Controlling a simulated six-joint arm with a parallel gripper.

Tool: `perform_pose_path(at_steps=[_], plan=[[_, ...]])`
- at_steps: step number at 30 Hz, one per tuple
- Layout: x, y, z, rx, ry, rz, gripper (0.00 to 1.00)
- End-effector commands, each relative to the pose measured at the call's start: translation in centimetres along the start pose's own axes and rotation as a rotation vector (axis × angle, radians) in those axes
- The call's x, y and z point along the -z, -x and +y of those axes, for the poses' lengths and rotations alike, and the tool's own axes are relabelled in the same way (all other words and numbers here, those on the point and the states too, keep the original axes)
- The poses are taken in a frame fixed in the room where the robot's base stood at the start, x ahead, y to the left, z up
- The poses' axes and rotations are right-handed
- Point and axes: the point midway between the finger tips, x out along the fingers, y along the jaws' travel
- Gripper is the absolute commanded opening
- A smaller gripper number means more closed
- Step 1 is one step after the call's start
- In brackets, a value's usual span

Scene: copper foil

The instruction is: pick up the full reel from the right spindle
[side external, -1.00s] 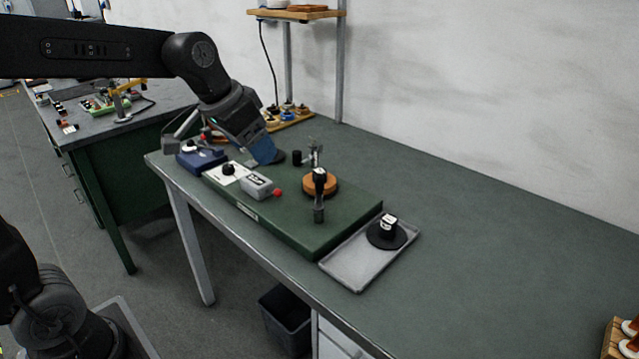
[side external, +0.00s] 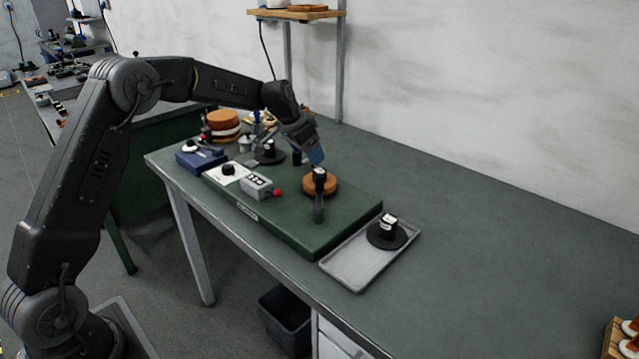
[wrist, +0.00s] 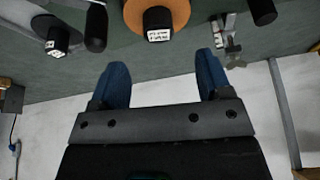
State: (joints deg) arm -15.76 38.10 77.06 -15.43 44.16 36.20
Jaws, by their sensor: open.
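The full reel (side external: 320,186) is an orange-copper disc with a black hub on the right part of the green machine base (side external: 300,232). It also shows at the top of the wrist view (wrist: 181,12), with its labelled black hub pointing toward me. My gripper (side external: 316,157) is behind and above the reel, its blue fingers tilted down. In the wrist view the gripper (wrist: 160,62) is open and empty, with the reel beyond its fingertips, roughly centred between them. The spindle under the reel is hidden.
A black reel (side external: 269,157) sits on the machine's left part. A dark post (side external: 319,208) stands in front of the full reel. A grey tray (side external: 350,264) with a black reel (side external: 387,235) lies at the right.

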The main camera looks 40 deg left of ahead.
Motion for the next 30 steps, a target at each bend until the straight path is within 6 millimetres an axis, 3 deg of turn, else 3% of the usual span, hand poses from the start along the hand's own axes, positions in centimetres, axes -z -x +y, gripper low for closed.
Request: perform_pose_path(at_steps=[3, 11, 20, 30], plan=[[0.0, -2.1, 0.0, -0.001, 0.000, -0.001, 0.71], [0.0, -4.0, 0.1, -0.001, 0.001, 0.000, 0.71], [0.1, -8.1, 0.2, 0.000, 0.002, -0.002, 0.71], [0.1, -8.7, 0.2, 0.002, 0.002, 0.000, 0.70]])
